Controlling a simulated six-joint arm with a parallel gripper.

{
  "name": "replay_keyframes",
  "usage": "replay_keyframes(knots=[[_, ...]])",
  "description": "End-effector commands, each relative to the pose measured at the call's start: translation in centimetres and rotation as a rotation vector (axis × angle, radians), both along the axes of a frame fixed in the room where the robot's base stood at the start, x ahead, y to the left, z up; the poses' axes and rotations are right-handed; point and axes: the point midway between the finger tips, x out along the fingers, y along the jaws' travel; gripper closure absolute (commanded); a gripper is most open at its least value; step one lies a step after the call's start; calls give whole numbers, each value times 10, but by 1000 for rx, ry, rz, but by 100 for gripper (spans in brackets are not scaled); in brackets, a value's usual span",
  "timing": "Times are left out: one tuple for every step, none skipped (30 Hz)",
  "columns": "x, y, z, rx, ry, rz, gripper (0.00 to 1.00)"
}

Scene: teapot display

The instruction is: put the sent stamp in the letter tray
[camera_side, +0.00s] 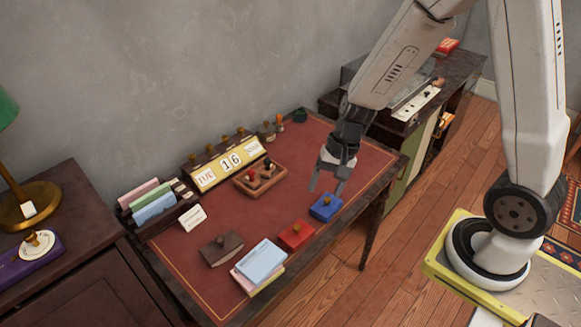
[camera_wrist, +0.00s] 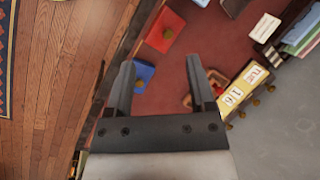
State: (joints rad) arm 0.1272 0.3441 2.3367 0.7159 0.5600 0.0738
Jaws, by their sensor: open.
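My gripper (camera_side: 326,188) is open and empty, pointing down above the right part of the red desk top. Its two fingers also show in the wrist view (camera_wrist: 159,62), with bare desk between them. A small wooden holder (camera_side: 246,186) bears stamps with a red knob (camera_side: 251,175) and a dark knob (camera_side: 268,163), left of my gripper. I cannot read which one is the sent stamp. The letter tray (camera_side: 140,226), a dark rack with pink, green and blue letters, stands at the desk's left back. Part of it shows in the wrist view (camera_wrist: 270,52).
A blue box (camera_side: 325,207) lies just below my gripper in the picture, with a red box (camera_side: 296,236) beyond. A brown blotter (camera_side: 222,249), papers (camera_side: 261,261) and a white card (camera_side: 192,218) lie nearer the left. A yellow calendar (camera_side: 229,164) stands behind the stamp holder.

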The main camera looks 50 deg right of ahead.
Motion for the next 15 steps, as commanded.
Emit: replay_keyframes(knots=[[-6,-1,5,-44,-28,73,30],[-9,-3,8,-71,-43,117,30],[-13,-5,11,-105,-62,175,30],[-16,-6,14,-132,-79,220,30],[-19,-8,16,-158,-95,263,30],[-22,-9,19,-192,-116,321,30],[-24,-11,22,-218,-134,364,30],[-26,-12,24,-242,-150,407,30],[-29,-14,27,-275,-172,463,30],[-31,-15,30,-298,-189,503,30],[-32,-16,32,-320,-204,541,30],[-34,-17,35,-346,-223,588,30],[-35,-18,37,-364,-237,620,30],[-35,-19,38,-380,-249,650,30],[-37,-19,40,-400,-263,684,30]])
